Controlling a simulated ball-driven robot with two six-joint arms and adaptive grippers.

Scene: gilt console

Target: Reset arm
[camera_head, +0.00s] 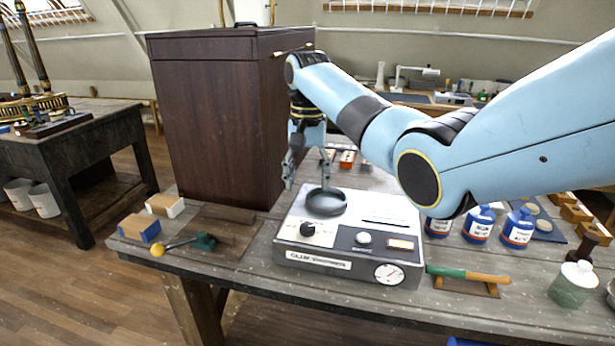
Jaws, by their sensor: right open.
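My right arm reaches in from the right, and its gripper (307,172) points down with its fingers apart and nothing visible between them. It hangs above the back left part of a white and grey box-shaped device (340,258). The device has a dark round cup or ring (326,202) on top, right by the fingertips; I cannot tell whether they touch it. A black knob, a small round button and a dial are on its front. My left gripper is not in view.
A tall dark wooden cabinet (213,120) stands behind the device on the left. Blue-labelled bottles (478,224) and a green glass jar (573,284) stand right. A green-handled tool (468,275) lies beside the device. Two small blocks (140,227) and a yellow-tipped tool (184,243) lie left.

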